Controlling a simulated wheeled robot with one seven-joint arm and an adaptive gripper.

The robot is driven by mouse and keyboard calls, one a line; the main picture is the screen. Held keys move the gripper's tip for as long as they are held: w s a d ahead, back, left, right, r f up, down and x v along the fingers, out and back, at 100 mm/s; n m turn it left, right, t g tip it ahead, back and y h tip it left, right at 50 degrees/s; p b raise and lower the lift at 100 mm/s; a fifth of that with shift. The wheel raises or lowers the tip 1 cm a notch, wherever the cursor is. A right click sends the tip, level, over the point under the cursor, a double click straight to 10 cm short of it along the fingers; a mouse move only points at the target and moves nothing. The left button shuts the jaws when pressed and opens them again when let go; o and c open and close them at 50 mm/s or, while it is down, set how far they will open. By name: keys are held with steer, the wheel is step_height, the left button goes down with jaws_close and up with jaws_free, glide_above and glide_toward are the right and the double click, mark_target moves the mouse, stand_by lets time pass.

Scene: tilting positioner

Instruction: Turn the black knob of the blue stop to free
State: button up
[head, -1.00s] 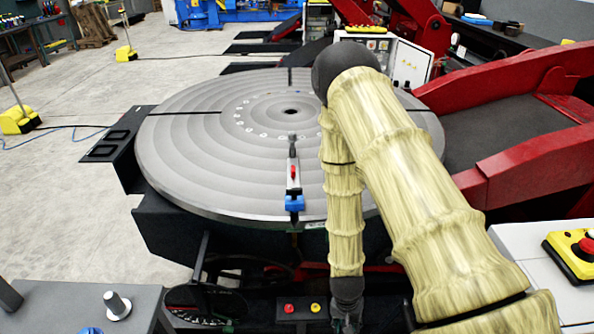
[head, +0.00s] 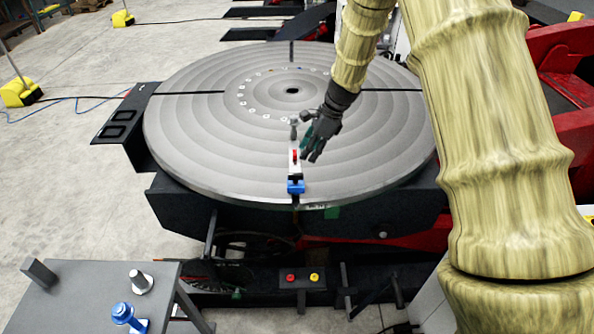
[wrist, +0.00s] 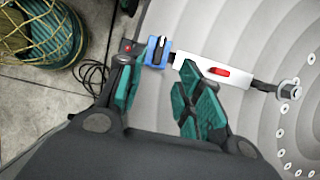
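The blue stop (head: 296,187) sits at the near rim of the round grey table, at the end of a pale bar. In the wrist view the blue stop (wrist: 148,58) shows at the upper middle, with its black knob (wrist: 160,48) on top and a white mark beside it. The knob is too small to make out in the head view. My gripper (head: 308,157) is over the table, just beyond and right of the stop. In the wrist view my gripper (wrist: 160,92) has its green-padded fingers apart with nothing between them. The knob lies ahead of the gap, apart from both fingers.
The pale bar (wrist: 243,78) carries a red piece (wrist: 217,72) close to the right finger. A bolt-like post (wrist: 289,90) stands at its inner end. The round table (head: 200,140) is otherwise mostly clear. A grey bench (head: 80,300) is at the front left.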

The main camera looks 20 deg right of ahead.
mark_target(296, 174)
steer(key=shift+p+x, duration=2.1)
steer(key=shift+x, duration=3.1)
steer(key=shift+d, duration=0.1)
jaws_close()
